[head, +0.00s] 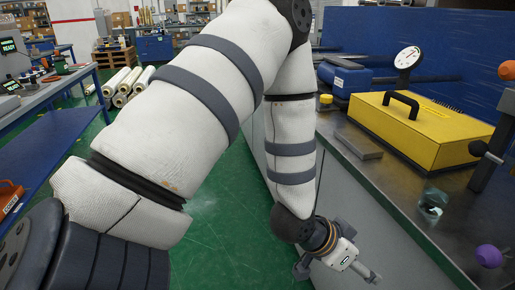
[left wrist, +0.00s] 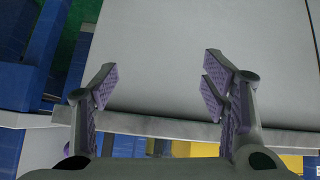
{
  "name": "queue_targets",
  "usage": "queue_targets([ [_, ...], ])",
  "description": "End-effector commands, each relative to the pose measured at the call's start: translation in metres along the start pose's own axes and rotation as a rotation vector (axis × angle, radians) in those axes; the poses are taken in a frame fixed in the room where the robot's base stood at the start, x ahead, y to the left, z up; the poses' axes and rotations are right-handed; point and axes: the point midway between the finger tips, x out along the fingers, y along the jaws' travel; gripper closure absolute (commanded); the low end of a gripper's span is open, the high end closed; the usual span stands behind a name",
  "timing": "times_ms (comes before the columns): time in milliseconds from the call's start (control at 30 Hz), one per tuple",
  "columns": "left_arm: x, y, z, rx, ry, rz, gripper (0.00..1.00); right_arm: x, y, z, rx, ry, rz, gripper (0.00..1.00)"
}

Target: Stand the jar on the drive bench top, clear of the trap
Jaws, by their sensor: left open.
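A small clear, dark-tinted glass object (head: 432,205), which looks like the jar, is on the steel bench top (head: 375,178) at the right of the head view. My left gripper (head: 348,264) is low beside the bench's front, to the left of the glass object and apart from it. In the left wrist view the left gripper (left wrist: 160,95) has its purple-padded fingers spread with nothing between them. The jar cannot be made out in that view. I cannot tell which thing is the trap. My right gripper is not in view.
A yellow case (head: 420,128) with a black handle, a dial gauge (head: 408,58), a flat grey block (head: 358,142), a dark post (head: 492,150) and a purple knob (head: 489,256) are on the bench. Bare steel lies in front of the yellow case. Green floor (head: 225,215) is left of the bench.

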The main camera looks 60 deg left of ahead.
Motion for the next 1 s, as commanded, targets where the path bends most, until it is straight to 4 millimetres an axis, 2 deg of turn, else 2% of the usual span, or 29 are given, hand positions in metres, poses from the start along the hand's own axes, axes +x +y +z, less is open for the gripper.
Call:
queue_targets([
  [33,0.006,0.006,0.069,-0.046,-0.171,-0.017,0.33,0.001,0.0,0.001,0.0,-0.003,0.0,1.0],
  [67,0.005,0.008,0.106,-0.075,-0.263,-0.034,0.33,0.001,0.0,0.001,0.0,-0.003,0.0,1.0],
  [100,-0.002,0.013,0.153,-0.112,-0.381,-0.058,0.33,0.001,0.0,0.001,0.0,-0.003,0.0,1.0],
  [200,-0.032,0.023,0.247,-0.177,-0.627,-0.12,0.33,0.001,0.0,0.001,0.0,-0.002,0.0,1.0],
  [300,-0.063,0.03,0.303,-0.212,-0.785,-0.171,0.33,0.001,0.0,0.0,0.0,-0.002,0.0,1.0],
  [367,-0.075,0.032,0.32,-0.221,-0.836,-0.188,0.33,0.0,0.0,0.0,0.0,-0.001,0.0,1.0],
  [433,-0.081,0.034,0.328,-0.227,-0.861,-0.198,0.33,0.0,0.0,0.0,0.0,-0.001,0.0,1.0],
  [1000,-0.08,0.034,0.327,-0.227,-0.86,-0.197,0.33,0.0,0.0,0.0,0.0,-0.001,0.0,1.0],
])
